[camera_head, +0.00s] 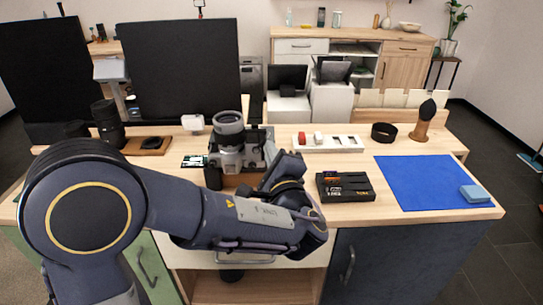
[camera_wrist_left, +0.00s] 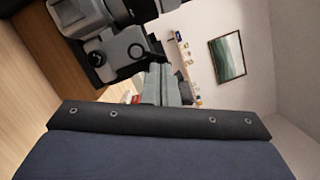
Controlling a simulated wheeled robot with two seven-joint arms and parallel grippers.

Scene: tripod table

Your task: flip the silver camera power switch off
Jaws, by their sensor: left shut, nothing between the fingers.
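The silver camera (camera_head: 231,152), with its large lens pointing up, stands on the wooden table left of centre. My left gripper (camera_head: 280,168) is shut and empty, close to the camera's right side. I cannot tell whether they touch. In the left wrist view a grey and black body with a round dark dial, seemingly the camera (camera_wrist_left: 113,45), appears tilted at the top. The power switch is too small or hidden to make out. My right gripper is not in view.
A black battery charger (camera_head: 345,187) lies right of the gripper. A blue mat (camera_head: 425,180) with a light blue block (camera_head: 474,194) is at the right. A white tray (camera_head: 330,143), a black ring (camera_head: 384,132) and a brush (camera_head: 424,122) stand behind. Monitors and lenses fill the left.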

